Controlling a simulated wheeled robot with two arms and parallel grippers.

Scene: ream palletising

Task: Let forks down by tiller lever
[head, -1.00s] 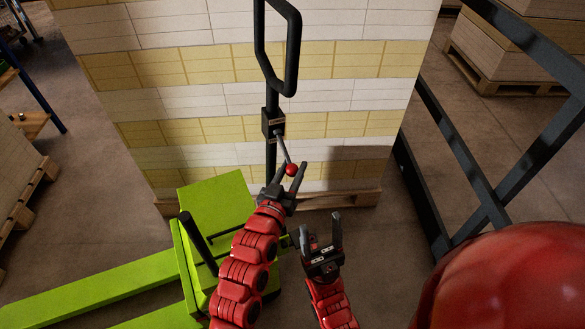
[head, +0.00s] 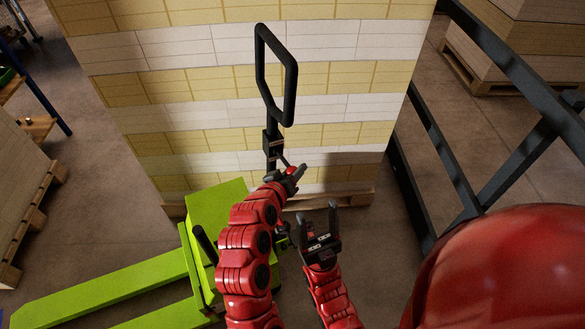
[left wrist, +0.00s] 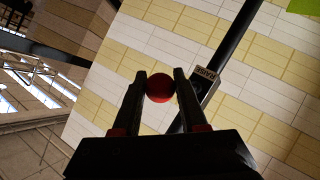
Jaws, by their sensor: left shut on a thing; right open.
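The black tiller (head: 272,146) of the green pallet truck (head: 218,208) stands upright with its loop handle (head: 290,95) at the top. A small lever with a red ball knob (left wrist: 160,88) comes off the tiller's control box, which shows in the left wrist view (left wrist: 205,85). My left gripper (head: 292,174) is shut on the red knob, with one finger on each side of it. My right gripper (head: 319,226) is open and empty, lower and to the right of the left one.
A tall stack of white and yellow reams (head: 340,105) on a wooden pallet (head: 360,197) stands close behind the tiller. A dark metal frame (head: 440,150) is on the right. The green forks (head: 100,293) reach out to the lower left over bare floor.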

